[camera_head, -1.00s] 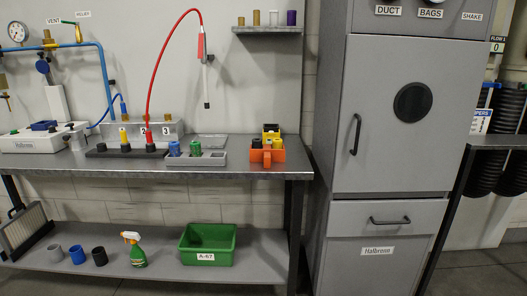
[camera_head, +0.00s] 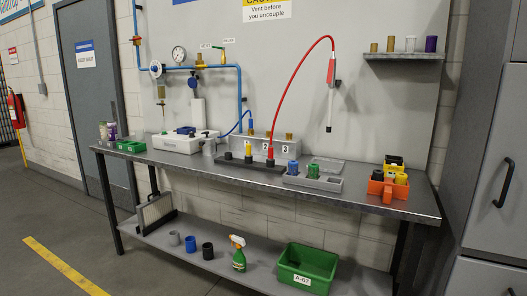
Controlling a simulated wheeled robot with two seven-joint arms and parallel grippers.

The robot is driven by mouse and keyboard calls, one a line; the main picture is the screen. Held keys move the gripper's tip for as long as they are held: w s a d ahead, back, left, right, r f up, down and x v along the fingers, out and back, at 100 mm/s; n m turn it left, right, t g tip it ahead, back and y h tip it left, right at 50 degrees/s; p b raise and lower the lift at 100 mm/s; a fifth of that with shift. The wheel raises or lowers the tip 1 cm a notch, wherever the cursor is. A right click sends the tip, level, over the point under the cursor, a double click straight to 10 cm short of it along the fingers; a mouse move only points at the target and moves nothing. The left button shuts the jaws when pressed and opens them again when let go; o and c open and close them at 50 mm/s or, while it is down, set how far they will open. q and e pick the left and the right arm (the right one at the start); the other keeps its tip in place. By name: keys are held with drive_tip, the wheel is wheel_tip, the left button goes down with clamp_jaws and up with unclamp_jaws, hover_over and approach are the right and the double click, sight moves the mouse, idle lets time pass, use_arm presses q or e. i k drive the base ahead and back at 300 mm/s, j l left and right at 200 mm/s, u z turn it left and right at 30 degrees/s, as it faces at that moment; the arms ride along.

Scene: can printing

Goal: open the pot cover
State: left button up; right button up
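No thing in view is clearly a pot with a cover, so I cannot tell which one it is. A white bench unit (camera_head: 178,143) with a dark blue part (camera_head: 185,130) on top stands at the left of the steel workbench (camera_head: 370,201). A small grey cylinder (camera_head: 209,148) stands at its right end. A grey tray (camera_head: 312,182) holds a blue piece (camera_head: 293,167) and a green piece (camera_head: 312,170). A flat grey lid-like piece (camera_head: 328,166) lies behind the tray. Neither of my grippers is in view.
An orange bin (camera_head: 388,190) stands at the bench's right end, near a grey cabinet (camera_head: 490,180). A green bin (camera_head: 306,268), a spray bottle (camera_head: 238,256) and cups stand on the lower shelf. A red hose (camera_head: 290,75) arches above. Floor at front left is open.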

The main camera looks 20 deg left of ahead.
sight(206, 141)
drive_tip(key=u, duration=1.15)
drive_tip(key=i+j, duration=0.15)
drive_tip(key=i, duration=0.3)
drive_tip(key=i+j, duration=0.15)
drive_tip(key=i, duration=0.25)
drive_tip(key=i+j, duration=0.15)
drive_tip(key=i, duration=0.3)
drive_tip(key=i+j, duration=0.15)
drive_tip(key=i, duration=0.25)
drive_tip(key=i+j+z, duration=0.1)
drive_tip(key=i, duration=0.35)
drive_tip(key=j, duration=0.1)
